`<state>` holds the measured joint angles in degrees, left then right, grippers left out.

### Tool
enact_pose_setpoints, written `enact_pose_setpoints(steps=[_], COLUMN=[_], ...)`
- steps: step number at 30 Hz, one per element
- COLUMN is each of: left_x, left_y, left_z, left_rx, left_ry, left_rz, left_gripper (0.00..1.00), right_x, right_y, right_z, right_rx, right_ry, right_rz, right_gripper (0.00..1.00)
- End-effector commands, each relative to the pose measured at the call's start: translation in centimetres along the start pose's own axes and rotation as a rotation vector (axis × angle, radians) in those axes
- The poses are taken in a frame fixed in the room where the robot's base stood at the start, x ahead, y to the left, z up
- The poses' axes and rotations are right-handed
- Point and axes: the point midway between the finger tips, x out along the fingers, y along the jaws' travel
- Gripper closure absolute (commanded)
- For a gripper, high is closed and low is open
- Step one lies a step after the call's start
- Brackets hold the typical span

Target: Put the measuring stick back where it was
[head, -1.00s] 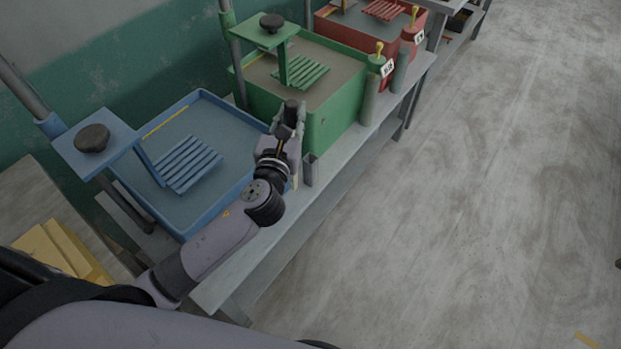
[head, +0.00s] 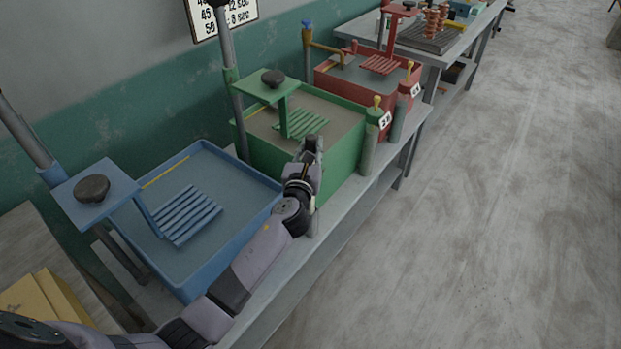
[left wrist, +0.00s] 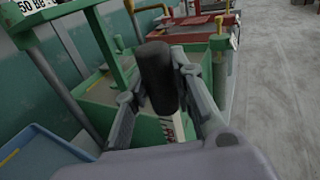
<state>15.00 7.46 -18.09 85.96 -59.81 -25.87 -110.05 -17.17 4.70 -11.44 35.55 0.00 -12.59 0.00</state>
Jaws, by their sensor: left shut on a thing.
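My left gripper (head: 311,150) is shut on the measuring stick, in front of the near side of the green tank (head: 345,172). In the left wrist view the stick's thick black top (left wrist: 157,75) sits between the fingers (left wrist: 163,100). Below it shows a white shaft with red and dark marks (left wrist: 172,128); its lower end is hidden. An upright grey tube holder (head: 314,224) by the blue tank (head: 232,242) is mostly hidden behind my left arm. The green tank has its own tube (head: 369,152) with a yellow-topped stick (head: 377,103). My right gripper is not in view.
A red tank (head: 350,95) stands beyond, with another yellow-topped stick (head: 409,69). The tanks stand on a long grey bench (head: 338,215) along the wall. Blue and green lift racks stand over their tanks. The floor (head: 480,200) at the right is clear.

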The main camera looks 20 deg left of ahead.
Motion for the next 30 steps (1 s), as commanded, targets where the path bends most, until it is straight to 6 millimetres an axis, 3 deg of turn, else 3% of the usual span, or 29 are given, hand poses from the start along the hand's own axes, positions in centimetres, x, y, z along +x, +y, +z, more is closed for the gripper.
enact_pose_setpoints(steps=[1,3,9,16,29,30], left_x=[0.0,0.0,0.1,0.1,0.1,0.1], left_y=[0.0,0.0,0.0,0.1,0.1,0.1], left_z=[-1.7,-2.8,-4.3,-7.8,-8.4,-8.3], left_rx=[-0.001,-0.002,-0.001,0.000,0.000,0.000], left_ry=[0.001,0.000,-0.002,-0.001,-0.002,-0.002], left_rz=[0.002,0.001,0.000,0.001,0.001,0.001], left_gripper=[1.00,1.00,1.00,1.00,1.00,0.76], right_x=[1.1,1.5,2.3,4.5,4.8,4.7], right_y=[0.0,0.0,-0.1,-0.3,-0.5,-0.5], right_z=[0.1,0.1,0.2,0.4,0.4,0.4], right_rx=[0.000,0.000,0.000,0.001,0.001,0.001], right_ry=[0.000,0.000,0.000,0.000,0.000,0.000], right_rz=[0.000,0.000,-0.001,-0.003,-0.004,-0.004], right_gripper=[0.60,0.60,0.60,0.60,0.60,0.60])
